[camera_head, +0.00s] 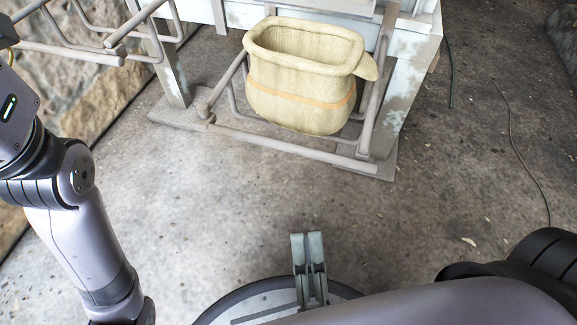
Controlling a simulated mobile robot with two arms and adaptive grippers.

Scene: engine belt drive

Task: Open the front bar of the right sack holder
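The right sack holder (373,110) is a frame of grey-brown metal tubes at the top centre. Its front bar (285,147) runs across in front of the sack, low and slightly slanted, from a joint at the left to the right side tube. A tan open-topped sack (300,88) with an orange band stands inside the frame. My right gripper (307,236) is at the bottom centre, well short of the bar and touching nothing. Its two fingers lie close together with nothing between them.
Another tube holder (70,55) without a sack shows at the top left. A pale, worn metal stand (405,70) with legs backs the holder. Thin cables (515,145) lie on the floor at right. The concrete floor (200,200) between me and the bar is clear.

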